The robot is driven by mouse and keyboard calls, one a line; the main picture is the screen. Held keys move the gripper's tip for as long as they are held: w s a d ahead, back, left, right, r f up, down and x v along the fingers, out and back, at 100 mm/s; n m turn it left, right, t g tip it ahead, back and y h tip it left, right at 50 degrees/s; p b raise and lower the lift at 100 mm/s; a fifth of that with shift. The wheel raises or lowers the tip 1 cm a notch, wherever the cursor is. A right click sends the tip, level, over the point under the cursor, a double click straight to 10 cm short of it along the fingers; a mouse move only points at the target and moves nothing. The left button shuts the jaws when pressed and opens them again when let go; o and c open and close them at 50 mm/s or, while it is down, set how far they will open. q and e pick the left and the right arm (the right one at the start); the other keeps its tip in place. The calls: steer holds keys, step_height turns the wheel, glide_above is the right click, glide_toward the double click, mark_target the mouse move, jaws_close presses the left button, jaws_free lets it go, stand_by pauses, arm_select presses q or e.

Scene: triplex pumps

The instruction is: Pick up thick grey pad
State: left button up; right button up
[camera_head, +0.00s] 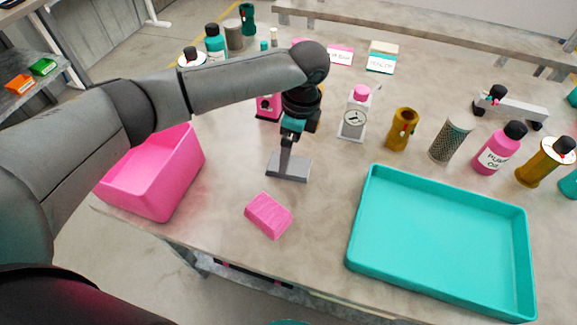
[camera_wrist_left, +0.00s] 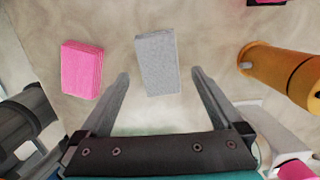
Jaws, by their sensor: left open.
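The thick grey pad (camera_head: 289,169) lies flat on the table, just right of and behind a pink pad (camera_head: 268,215). In the left wrist view the grey pad (camera_wrist_left: 157,62) shows ahead of the gripper, its near part between the lines of the two fingers. My left gripper (camera_head: 286,152) points down over the grey pad and hides a little of it. Its fingers (camera_wrist_left: 161,72) are spread apart with nothing held. Whether the fingertips are at the pad's height I cannot tell. The pink pad (camera_wrist_left: 82,69) is left of the fingers. My right gripper is not seen.
A pink bin (camera_head: 155,185) stands at left, an empty teal tray (camera_head: 440,295) at right. Behind are a white dial gauge (camera_head: 354,117), a brass cylinder (camera_head: 400,130), a mesh cylinder (camera_head: 450,140) and a pink bottle (camera_head: 497,150). Bare table lies between the pads and the tray.

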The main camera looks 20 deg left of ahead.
arm_select(q)
steer(key=f+b, duration=0.1)
steer(key=f, duration=0.3)
steer(key=shift+a+f, duration=0.2)
steer(key=shift+r, duration=0.1)
steer(key=c, duration=1.2)
steer(key=shift+c, duration=0.2)
